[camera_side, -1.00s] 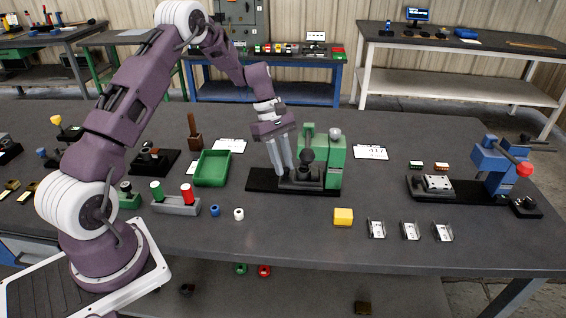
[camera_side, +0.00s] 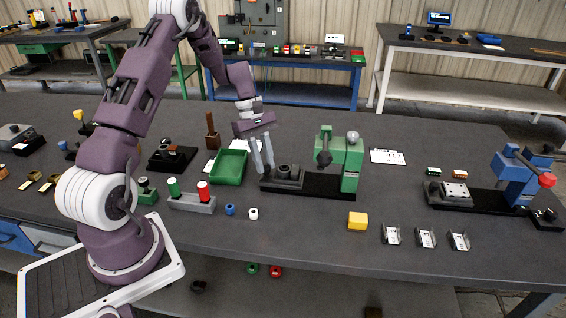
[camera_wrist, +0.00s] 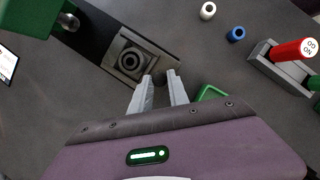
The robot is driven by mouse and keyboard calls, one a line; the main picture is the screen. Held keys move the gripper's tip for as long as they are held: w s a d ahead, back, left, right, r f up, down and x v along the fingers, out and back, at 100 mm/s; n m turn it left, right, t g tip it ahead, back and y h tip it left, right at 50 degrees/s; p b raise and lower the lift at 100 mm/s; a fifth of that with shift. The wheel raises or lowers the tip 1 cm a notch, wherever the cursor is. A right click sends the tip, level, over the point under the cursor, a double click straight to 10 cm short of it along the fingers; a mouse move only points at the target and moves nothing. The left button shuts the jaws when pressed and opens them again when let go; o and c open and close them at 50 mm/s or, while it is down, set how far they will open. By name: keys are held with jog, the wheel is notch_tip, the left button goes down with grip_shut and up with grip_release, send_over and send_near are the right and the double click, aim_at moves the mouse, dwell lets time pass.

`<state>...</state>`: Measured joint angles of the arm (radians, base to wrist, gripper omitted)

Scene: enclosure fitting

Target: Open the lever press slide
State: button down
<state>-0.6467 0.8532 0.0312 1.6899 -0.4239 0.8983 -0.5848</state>
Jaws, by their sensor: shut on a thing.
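The green lever press (camera_side: 341,158) stands on a black base plate (camera_side: 325,188) in the middle of the table. Its slide (camera_side: 286,180), a dark grey block with a round socket, sits on the left part of the base, out to the left of the press head. In the wrist view, the slide (camera_wrist: 128,64) shows the ringed socket facing up. My gripper (camera_side: 266,174) is at the slide's left end, fingers pointing down. In the wrist view, my gripper (camera_wrist: 163,78) is shut on the slide's small dark handle (camera_wrist: 163,80), which the fingers partly hide.
A green tray (camera_side: 216,169) stands just left of the gripper. A grey stand with green and red cylinders (camera_side: 190,203), a blue ring (camera_side: 230,210) and a white ring (camera_side: 253,214) lie in front. A yellow block (camera_side: 357,221) is front right. A blue press (camera_side: 507,180) stands far right.

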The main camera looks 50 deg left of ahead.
jog(key=shift+s+a, duration=0.15)
jog(key=shift+a, duration=0.1)
jog(key=c, duration=1.5)
grip_release()
jog(key=shift+c, duration=0.2)
jog(key=v, duration=0.7)
jog(key=shift+r, duration=0.15)
